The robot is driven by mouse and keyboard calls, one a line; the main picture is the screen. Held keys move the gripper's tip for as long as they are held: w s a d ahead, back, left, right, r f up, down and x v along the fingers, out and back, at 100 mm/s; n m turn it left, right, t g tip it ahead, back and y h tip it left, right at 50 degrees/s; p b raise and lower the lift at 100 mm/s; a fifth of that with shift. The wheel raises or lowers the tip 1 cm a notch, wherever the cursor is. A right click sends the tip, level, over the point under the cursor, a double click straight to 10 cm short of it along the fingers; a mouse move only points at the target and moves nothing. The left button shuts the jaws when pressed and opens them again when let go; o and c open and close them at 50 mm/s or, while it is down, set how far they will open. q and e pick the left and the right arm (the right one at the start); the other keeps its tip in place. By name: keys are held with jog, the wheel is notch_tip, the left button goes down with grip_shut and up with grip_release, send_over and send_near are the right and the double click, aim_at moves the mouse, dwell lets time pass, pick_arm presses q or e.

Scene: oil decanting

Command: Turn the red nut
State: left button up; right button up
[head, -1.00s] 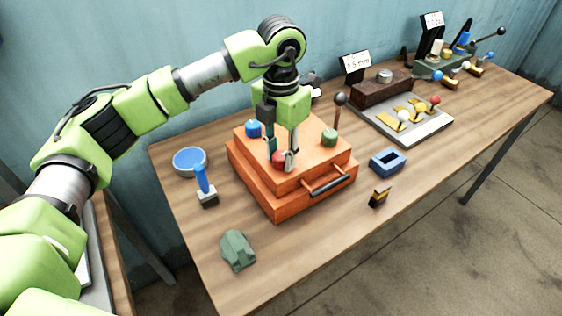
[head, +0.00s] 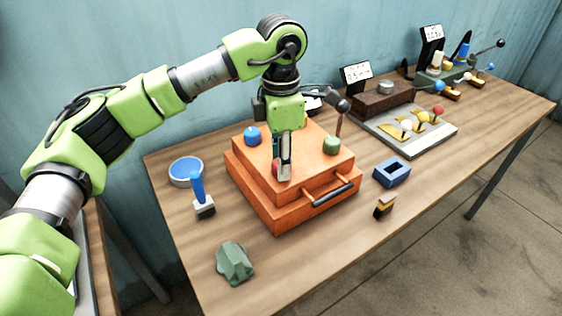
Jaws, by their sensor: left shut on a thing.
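The red nut (head: 275,168) sits on top of the orange box (head: 250,174), near the middle of its upper face. My left gripper (head: 281,172) points straight down over it and is shut on the red nut. Its fingers hide most of the nut, so only a red edge shows at their left. On the same box a blue nut (head: 252,136) stands behind to the left and a green nut (head: 332,145) to the right. My right gripper is not in view.
A blue bowl (head: 186,171), a blue-handled brush (head: 199,190) and a green block (head: 234,262) lie left of the box. A blue hollow block (head: 392,172) and a yellow-black piece (head: 384,206) lie right. A grey plate with levers (head: 410,140) stands farther back.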

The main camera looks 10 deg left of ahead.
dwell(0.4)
pick_arm(q)
jog(key=o, duration=1.1)
notch_tip(320, 180, up, 12)
jog(key=shift+r, duration=0.1)
